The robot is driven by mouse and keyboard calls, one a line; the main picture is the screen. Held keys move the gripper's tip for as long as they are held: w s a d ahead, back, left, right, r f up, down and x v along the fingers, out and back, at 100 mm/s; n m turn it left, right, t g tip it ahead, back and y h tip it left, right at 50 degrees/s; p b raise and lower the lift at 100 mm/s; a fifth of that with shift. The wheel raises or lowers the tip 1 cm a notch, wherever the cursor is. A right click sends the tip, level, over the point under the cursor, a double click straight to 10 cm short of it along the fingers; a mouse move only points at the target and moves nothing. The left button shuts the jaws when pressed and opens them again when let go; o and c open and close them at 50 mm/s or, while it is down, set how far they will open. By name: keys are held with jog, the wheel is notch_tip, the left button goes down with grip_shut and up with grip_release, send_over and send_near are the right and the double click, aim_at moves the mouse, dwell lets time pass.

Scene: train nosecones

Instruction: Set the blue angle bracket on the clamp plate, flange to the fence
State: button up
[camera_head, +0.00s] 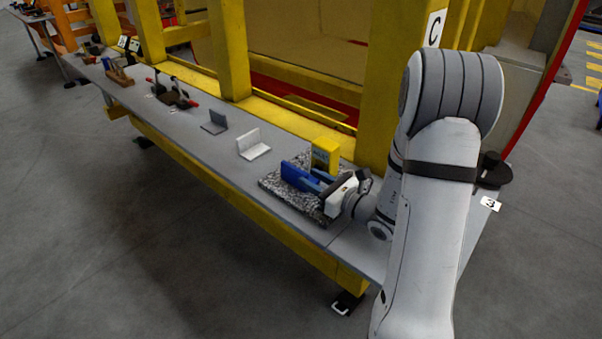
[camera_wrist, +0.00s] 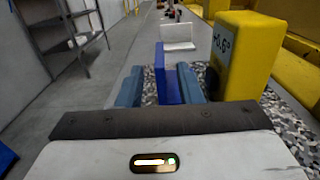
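The blue angle bracket (camera_head: 297,178) stands on a speckled granite-like slab at the near part of the bench. In the wrist view the bracket (camera_wrist: 169,82) has one upright flange and a lower leg. My gripper (camera_head: 318,182) is at the bracket, with its blue-grey fingers (camera_wrist: 160,85) on either side of it. A gap shows between the left finger and the bracket; the right finger is close beside it. A dark fixture with red-tipped clamps (camera_head: 174,96), apparently the clamp plate, stands farther along the bench. Its fence cannot be made out.
A yellow block (camera_head: 325,155) with a reading on it stands on the slab (camera_head: 273,183), close right of my gripper in the wrist view (camera_wrist: 238,60). A light bracket (camera_head: 254,147) and a grey bracket (camera_head: 214,124) stand along the bench. Yellow posts (camera_head: 229,50) line its back.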

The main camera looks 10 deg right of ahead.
jog(key=v, duration=0.4)
jog(key=shift+s+d, duration=0.15)
jog(key=shift+d, duration=0.05)
jog(key=shift+s+d, duration=0.1)
jog(key=shift+s, duration=0.35)
jog(key=s+a+n+g+y, duration=0.1)
jog(key=a+n+g, duration=0.1)
jog(key=s+a+r+n+g+y, duration=0.1)
jog(key=a+n, duration=0.1)
jog(key=a, duration=0.1)
jog(key=s+a+r+n+g, duration=0.1)
jog(key=s+a+n+g, duration=0.1)
jog(key=shift+a+g+y, duration=0.3)
jog(key=shift+a+y, duration=0.05)
jog(key=shift+y, duration=0.05)
jog(key=s+a+n+g+h, duration=0.3)
jog(key=s+a+n+g, duration=0.4)
jog(key=s+n, duration=0.4)
jog(key=s+d+r+n+g+h, duration=0.1)
jog(key=s+d+n+h, duration=0.4)
jog(key=n+h, duration=0.3)
jog(key=shift+d+n, duration=0.6)
jog(key=shift+d, duration=0.1)
jog(key=shift+o, duration=0.4)
jog(key=d+r+n+h, duration=0.1)
jog(key=d+r+n+t+h, duration=0.1)
jog(key=d, duration=0.1)
jog(key=shift+w+r+n+t, duration=0.15)
jog(key=shift+n+t, duration=0.15)
jog(key=shift+d, duration=0.15)
